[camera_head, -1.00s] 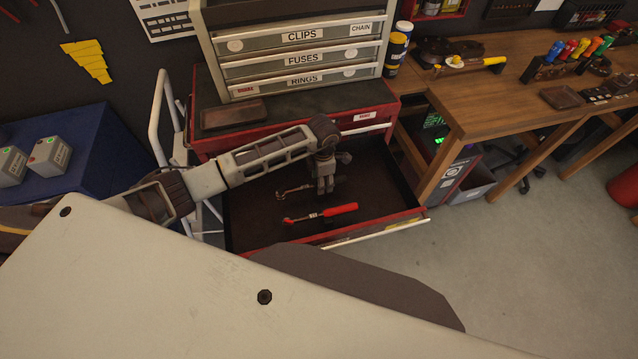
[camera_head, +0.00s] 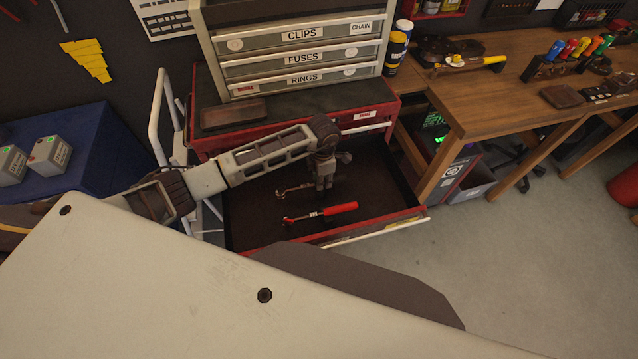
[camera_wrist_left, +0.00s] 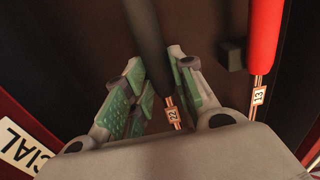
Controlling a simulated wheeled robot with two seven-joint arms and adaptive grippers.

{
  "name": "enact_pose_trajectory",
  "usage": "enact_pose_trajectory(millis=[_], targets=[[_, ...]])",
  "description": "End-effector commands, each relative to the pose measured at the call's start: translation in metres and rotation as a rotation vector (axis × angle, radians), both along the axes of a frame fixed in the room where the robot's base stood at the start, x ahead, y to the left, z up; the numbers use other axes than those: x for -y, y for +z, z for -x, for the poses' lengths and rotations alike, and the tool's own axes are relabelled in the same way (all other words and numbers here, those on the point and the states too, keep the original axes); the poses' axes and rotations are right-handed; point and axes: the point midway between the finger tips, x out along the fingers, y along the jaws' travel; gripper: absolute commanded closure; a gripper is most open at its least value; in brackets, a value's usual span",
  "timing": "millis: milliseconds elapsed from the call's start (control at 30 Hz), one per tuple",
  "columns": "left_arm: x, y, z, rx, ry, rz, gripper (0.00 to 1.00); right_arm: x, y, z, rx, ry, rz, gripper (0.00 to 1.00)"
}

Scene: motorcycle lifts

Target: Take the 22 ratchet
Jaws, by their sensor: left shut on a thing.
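The 22 ratchet has a dark handle and a "22" tag (camera_wrist_left: 173,115); it lies in the open red drawer (camera_head: 240,225). In the left wrist view its dark handle (camera_wrist_left: 147,40) passes between the green-padded fingers of my left gripper (camera_wrist_left: 158,88). My left gripper (camera_head: 325,187) reaches down into the drawer and is shut on this ratchet. In the head view the ratchet's metal head end (camera_head: 284,194) shows left of the gripper, and the gripper hides part of the handle. My right gripper is in neither view.
A red-handled ratchet (camera_head: 335,210) tagged 13 lies nearer the drawer front, beside the held one. The drawer walls surround both tools. A cabinet with labelled drawers (camera_head: 300,60) stands above and behind. A wooden workbench (camera_head: 500,100) is at right, with open floor before it.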

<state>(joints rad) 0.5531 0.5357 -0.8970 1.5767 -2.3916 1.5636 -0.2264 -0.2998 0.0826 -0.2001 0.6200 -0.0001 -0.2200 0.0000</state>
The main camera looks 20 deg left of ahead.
Motion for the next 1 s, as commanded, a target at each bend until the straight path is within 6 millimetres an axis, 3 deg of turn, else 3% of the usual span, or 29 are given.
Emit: enact_pose_trajectory(millis=[467, 1000], targets=[[0.0, 0.011, -0.001, 0.004, 0.0, 0.001, 1.0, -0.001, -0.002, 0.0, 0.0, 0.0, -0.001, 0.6], [0.0, 0.082, -0.001, 0.004, 0.0, -0.001, 1.0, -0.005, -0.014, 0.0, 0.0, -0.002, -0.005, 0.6]])
